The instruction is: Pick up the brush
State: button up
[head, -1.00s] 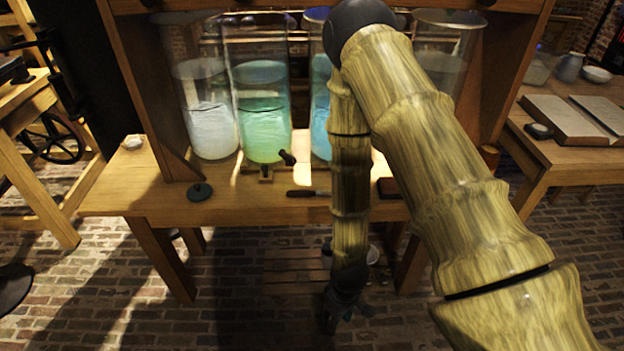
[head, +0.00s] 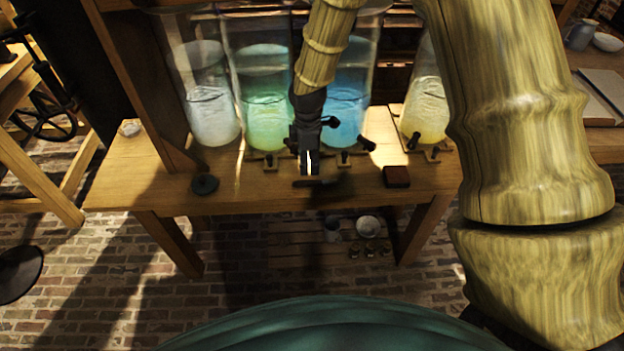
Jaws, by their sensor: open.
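A small dark elongated object, which looks like the brush (head: 322,183), lies along the front edge of the wooden table (head: 240,201) in the head view. My gripper (head: 309,172) points down at the front of the table, directly over or just behind the brush. The jaws are open, and the fingers are small and dark in this view. The gripper partly covers the brush's left part. I cannot tell whether the fingertips touch it.
Glass jars with white (head: 212,115), green (head: 266,118), blue (head: 346,118) and yellow (head: 424,112) contents stand close behind my gripper. A dark round disc (head: 204,184) lies left of the brush. A red-brown block (head: 397,176) lies to the right.

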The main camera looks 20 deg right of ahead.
aim_at(310, 182)
notch_tip(310, 182, down, 3)
jog(key=shift+w+f, duration=0.1)
jog(key=shift+d+f+p, duration=0.1)
jog(key=shift+f+p, duration=0.85)
jog(key=shift+f, duration=1.8)
jog(key=shift+c, duration=0.2)
jog(key=c, duration=0.9)
